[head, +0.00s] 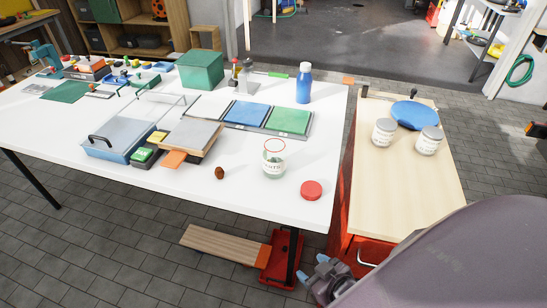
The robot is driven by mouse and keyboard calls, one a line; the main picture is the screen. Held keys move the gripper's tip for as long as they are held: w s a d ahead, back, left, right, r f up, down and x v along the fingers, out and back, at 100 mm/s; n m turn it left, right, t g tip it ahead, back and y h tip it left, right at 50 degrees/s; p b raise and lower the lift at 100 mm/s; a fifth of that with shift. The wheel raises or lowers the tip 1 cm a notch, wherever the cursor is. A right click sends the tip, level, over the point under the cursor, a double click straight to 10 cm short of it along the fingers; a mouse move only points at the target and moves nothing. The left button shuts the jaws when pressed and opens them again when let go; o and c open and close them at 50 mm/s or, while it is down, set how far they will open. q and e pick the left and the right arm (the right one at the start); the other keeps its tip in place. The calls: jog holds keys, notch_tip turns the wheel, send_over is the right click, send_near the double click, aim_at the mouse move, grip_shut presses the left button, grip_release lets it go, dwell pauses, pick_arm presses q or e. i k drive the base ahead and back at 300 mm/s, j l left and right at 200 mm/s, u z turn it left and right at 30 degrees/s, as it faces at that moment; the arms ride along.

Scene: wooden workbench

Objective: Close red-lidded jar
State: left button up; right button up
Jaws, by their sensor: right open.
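The clear glass jar (273,163) stands upright and open on the white table near its front right part. It has a label and a thin red line around its mouth. The round red lid (311,190) lies flat on the table to the right of the jar and nearer to me, apart from it. My right gripper (322,274) is open and empty at the bottom of the head view, beyond the table's front edge and nearer to me than the lid. My large grey arm covers the lower right. My left gripper is out of view.
A small brown object (219,173) lies left of the jar. Behind are a grey tray with blue and green panels (268,117) and a blue bottle (304,84). A blue clear-lidded box (118,139) is further left. A wooden-topped cabinet (392,195) holds two white-labelled jars.

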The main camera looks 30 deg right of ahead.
aim_at(275, 149)
jog(key=z, duration=1.3)
